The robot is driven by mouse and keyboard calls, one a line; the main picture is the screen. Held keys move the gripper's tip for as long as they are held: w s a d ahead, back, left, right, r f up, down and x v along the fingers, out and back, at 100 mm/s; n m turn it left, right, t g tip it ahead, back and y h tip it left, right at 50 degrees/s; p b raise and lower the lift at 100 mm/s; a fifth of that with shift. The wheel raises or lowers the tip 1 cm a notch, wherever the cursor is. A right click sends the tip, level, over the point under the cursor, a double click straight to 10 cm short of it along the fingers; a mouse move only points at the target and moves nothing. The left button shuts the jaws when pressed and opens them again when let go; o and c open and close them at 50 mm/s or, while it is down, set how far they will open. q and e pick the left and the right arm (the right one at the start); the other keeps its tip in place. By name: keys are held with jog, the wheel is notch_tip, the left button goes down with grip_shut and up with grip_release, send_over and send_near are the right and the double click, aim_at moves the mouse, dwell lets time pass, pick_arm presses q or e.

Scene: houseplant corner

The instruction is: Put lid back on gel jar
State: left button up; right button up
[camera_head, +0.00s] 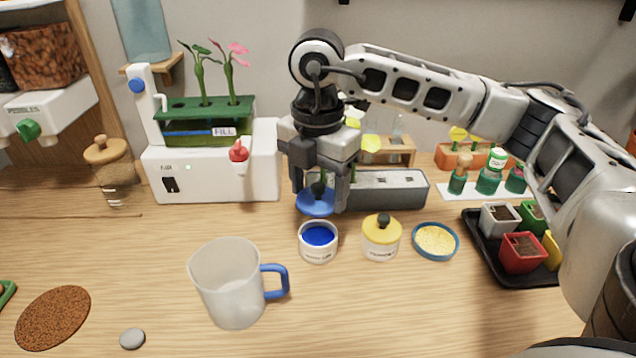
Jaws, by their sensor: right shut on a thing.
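The gel jar (318,247) stands upright on the wooden table, a small white jar with a label and blue gel showing in its open top. My right gripper (318,190) points down and is shut on the blue lid (316,204), by what looks like a dark knob. The lid is held just above and slightly behind the jar, apart from it in this view. The fingertips partly hide the knob. My left gripper is not in view.
A yellow-lidded jar (381,238) and a blue-rimmed yellow dish (435,240) stand right of the gel jar. A mug (232,283) with a blue handle is at front left. A grey box (385,190) lies behind. A black pot tray (487,262) is at right.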

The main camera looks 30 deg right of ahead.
jog(key=shift+f+b, duration=0.45)
jog(key=shift+f, duration=0.4)
notch_tip(320, 180, down, 4)
jog(key=b, duration=0.3)
pick_arm(q)
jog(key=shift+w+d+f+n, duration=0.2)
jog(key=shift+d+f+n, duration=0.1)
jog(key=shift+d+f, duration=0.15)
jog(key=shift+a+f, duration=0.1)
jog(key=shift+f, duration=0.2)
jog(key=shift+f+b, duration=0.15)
jog(key=shift+b, duration=0.2)
pick_arm(e)
jog(key=shift+f, duration=0.25)
dwell(0.4)
jog(key=o, duration=1.3)
